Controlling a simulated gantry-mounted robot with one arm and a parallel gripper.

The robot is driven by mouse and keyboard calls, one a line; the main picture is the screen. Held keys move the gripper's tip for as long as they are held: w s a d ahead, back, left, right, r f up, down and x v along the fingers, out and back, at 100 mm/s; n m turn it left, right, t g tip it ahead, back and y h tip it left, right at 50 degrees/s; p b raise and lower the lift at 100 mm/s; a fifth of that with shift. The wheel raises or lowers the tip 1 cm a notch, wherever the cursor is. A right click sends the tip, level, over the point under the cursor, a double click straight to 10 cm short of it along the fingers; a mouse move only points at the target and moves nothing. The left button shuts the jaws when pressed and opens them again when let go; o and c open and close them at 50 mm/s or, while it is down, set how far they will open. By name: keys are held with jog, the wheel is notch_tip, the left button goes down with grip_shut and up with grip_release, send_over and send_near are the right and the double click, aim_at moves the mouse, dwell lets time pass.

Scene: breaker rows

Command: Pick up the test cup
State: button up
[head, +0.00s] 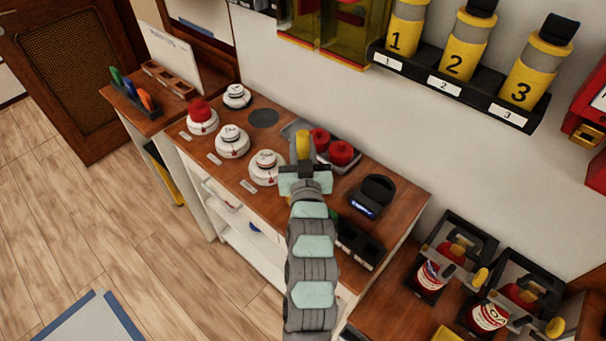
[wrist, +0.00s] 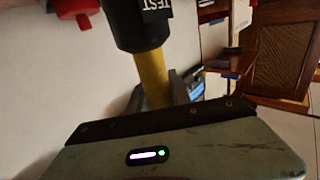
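The test cup (wrist: 138,25) is black with a white "TEST" label and a yellow stem (wrist: 153,80), close in front of my gripper in the wrist view. Its stem runs down toward the gripper body, whose near edge hides the lower end. Grey parts show beside and behind the stem. In the head view my gripper (head: 303,163) is over the wooden counter top, with a yellow piece (head: 303,143) right at its tip. The black cup is not clear there. The finger gap is hidden, so I cannot tell if they are shut on the stem.
On the counter (head: 232,185) stand white round units, one with a red top (head: 201,115), two red-topped pieces (head: 340,153) and a black device (head: 371,196). Numbered yellow canisters (head: 467,45) sit in a wall rack. Black holders with red-and-white containers (head: 432,275) are at lower right.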

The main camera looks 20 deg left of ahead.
grip_shut()
dwell(0.9)
